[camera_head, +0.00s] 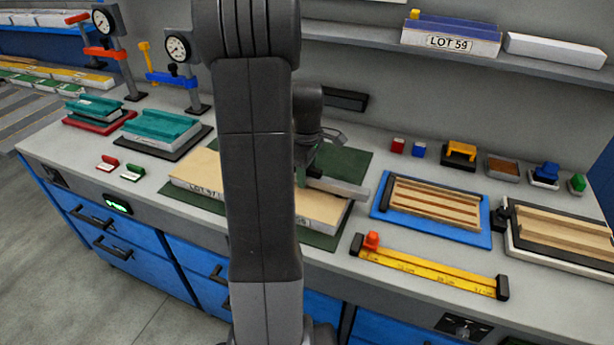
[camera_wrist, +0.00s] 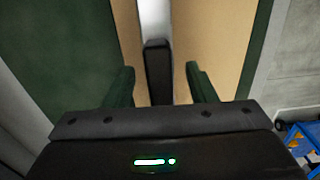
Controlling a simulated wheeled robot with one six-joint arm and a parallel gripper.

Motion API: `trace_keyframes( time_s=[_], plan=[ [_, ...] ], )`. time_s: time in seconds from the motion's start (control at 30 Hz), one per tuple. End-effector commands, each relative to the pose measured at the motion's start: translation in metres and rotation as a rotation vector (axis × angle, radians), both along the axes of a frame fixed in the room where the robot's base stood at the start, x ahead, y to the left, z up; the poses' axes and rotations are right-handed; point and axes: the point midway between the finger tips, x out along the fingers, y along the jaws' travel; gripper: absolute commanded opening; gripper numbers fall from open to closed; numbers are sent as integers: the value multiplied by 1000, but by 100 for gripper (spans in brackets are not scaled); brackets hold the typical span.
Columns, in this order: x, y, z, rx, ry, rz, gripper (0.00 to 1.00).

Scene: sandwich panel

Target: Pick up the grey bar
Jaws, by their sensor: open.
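A light grey bar (camera_head: 345,188) lies along the beige panel on the green mat, its left part hidden behind my arm. In the wrist view the bar (camera_wrist: 155,18) runs up the picture with beige surface on its right and a narrow strip on its left. A black block (camera_wrist: 157,72) shows at the bar's near end. My gripper (camera_wrist: 159,68) is open, its two green fingers on either side of the black block with gaps visible. In the head view my gripper (camera_head: 303,172) is over the bar; contact cannot be told.
Beige lot-marked panels (camera_head: 320,208) lie on the green mat (camera_head: 318,240). To the right are a blue tray (camera_head: 385,211) with wooden strips and a yellow ruler (camera_head: 430,270) with an orange slider. Teal blocks and dial gauges (camera_head: 178,47) stand left. A shelf (camera_head: 350,34) runs behind.

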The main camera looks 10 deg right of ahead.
Motion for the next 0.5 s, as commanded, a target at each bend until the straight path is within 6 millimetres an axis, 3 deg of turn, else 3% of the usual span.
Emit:
trace_keyframes(
  time_s=[0.13, 0.37, 0.5],
  plan=[
    [-1, 0, -11, 0, 1, -1, 51],
    [-1, 0, -12, 0, 0, -1, 49],
    [0, 0, -12, -1, -1, -1, 21]
  ],
)
